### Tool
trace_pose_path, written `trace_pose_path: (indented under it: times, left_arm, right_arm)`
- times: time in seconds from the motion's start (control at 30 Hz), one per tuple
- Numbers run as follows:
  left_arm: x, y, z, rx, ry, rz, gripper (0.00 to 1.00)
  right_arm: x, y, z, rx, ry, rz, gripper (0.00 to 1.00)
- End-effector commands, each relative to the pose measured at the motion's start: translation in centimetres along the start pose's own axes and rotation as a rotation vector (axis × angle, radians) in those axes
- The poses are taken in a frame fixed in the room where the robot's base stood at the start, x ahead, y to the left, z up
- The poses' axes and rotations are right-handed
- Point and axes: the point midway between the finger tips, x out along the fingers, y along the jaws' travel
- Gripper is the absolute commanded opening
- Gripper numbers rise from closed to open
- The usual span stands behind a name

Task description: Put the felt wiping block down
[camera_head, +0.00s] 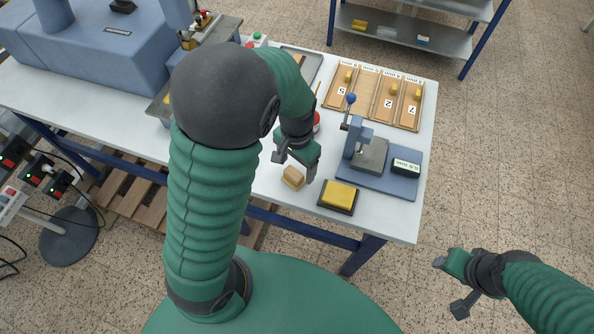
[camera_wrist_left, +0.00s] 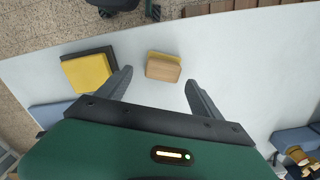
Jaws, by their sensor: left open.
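The felt wiping block (camera_head: 292,177), a small wooden block with a yellow layer, rests on the white table near its front edge. It also shows in the left wrist view (camera_wrist_left: 163,69), lying flat between and just beyond my fingertips. My left gripper (camera_head: 297,163) is open and empty, close above and behind the block in the head view. Its two fingers stand wide apart in the left wrist view (camera_wrist_left: 158,79), and neither is seen touching the block. My right gripper (camera_head: 451,284) is open and empty, off the table at the lower right.
A yellow pad on a dark base (camera_head: 340,195) lies just right of the block. A small press with a blue knob (camera_head: 370,155) stands beyond it on a blue plate. A wooden rack (camera_head: 372,92) is at the back. My left arm hides mid-table.

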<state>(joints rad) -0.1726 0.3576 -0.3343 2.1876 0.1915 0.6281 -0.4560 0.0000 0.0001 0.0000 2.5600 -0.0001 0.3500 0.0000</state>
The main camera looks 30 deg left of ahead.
Motion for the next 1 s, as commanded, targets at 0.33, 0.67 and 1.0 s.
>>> trace_pose_path:
  times: [0.33,0.67,1.0]
  left_arm:
    - [-7.0,0.0,-0.1,-0.001,0.002,0.0,0.76]
    - [-3.4,4.9,4.3,-0.152,0.226,-0.017,0.76]
    - [-3.2,5.1,4.2,-0.158,0.238,-0.016,0.76]
  right_arm:
    - [-0.2,0.0,-0.1,0.0,0.0,0.0,0.54]
    - [-0.3,0.0,-0.1,0.0,0.0,0.0,0.54]
    - [-0.3,0.0,-0.1,0.0,0.0,0.0,0.54]
